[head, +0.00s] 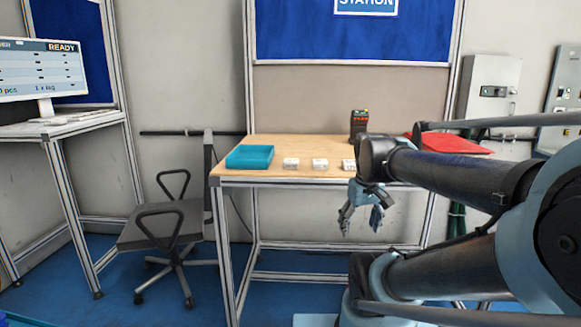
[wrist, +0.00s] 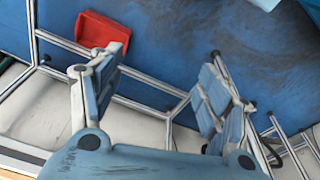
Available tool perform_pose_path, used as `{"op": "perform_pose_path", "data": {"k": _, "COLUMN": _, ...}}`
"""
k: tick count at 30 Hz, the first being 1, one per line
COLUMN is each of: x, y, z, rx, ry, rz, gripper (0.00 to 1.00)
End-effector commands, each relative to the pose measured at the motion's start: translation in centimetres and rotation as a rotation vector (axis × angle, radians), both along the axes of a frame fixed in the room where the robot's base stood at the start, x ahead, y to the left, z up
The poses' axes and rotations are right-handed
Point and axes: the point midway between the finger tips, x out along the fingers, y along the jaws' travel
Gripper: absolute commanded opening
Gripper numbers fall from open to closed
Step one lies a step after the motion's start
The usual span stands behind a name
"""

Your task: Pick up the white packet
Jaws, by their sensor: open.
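Three small white packets lie in a row along the front of the wooden table in the head view: a left one (head: 291,163), a middle one (head: 320,164) and a right one (head: 348,164). The right packet is partly hidden behind my arm. My gripper (head: 360,217) hangs in front of the table, below the level of its top, with fingers pointing down. It is open and apart from the packets. In the wrist view my gripper (wrist: 160,75) shows both fingers spread with nothing between them. No packet shows there.
A teal tray (head: 250,157) sits at the table's (head: 300,146) left end. A black scanner device (head: 358,124) stands at the back, and a red tray (head: 456,144) is at the right. A chair (head: 165,225) stands left. The wrist view shows a red bin (wrist: 101,36) and blue floor.

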Motion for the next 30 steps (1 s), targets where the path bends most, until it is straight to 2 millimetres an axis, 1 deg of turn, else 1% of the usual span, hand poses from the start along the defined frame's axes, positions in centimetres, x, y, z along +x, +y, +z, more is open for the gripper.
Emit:
{"op": "perform_pose_path", "data": {"k": 1, "x": 1.5, "y": 0.6, "z": 2.2, "rx": -0.006, "ry": 0.007, "rz": 0.058, "gripper": 0.7}}
{"op": "perform_pose_path", "data": {"k": 3, "x": 3.4, "y": 1.3, "z": 4.7, "rx": -0.016, "ry": 0.016, "rz": 0.137, "gripper": 0.7}}
{"op": "perform_pose_path", "data": {"k": 8, "x": 7.6, "y": 3.3, "z": 10.0, "rx": -0.038, "ry": 0.039, "rz": 0.32, "gripper": 0.7}}
{"op": "perform_pose_path", "data": {"k": 9, "x": 8.7, "y": 3.8, "z": 11.3, "rx": -0.042, "ry": 0.044, "rz": 0.365, "gripper": 0.7}}
{"op": "perform_pose_path", "data": {"k": 15, "x": 14.1, "y": 7.1, "z": 17.1, "rx": -0.065, "ry": 0.07, "rz": 0.593, "gripper": 0.7}}
{"op": "perform_pose_path", "data": {"k": 20, "x": 18.3, "y": 10.2, "z": 21.1, "rx": -0.081, "ry": 0.091, "rz": 0.776, "gripper": 0.7}}
{"op": "perform_pose_path", "data": {"k": 24, "x": 21.9, "y": 13.3, "z": 24.1, "rx": -0.093, "ry": 0.107, "rz": 0.935, "gripper": 0.7}}
{"op": "perform_pose_path", "data": {"k": 27, "x": 24.1, "y": 15.5, "z": 25.9, "rx": -0.101, "ry": 0.118, "rz": 1.042, "gripper": 0.7}}
{"op": "perform_pose_path", "data": {"k": 30, "x": 25.9, "y": 17.5, "z": 27.2, "rx": -0.106, "ry": 0.128, "rz": 1.134, "gripper": 0.7}}
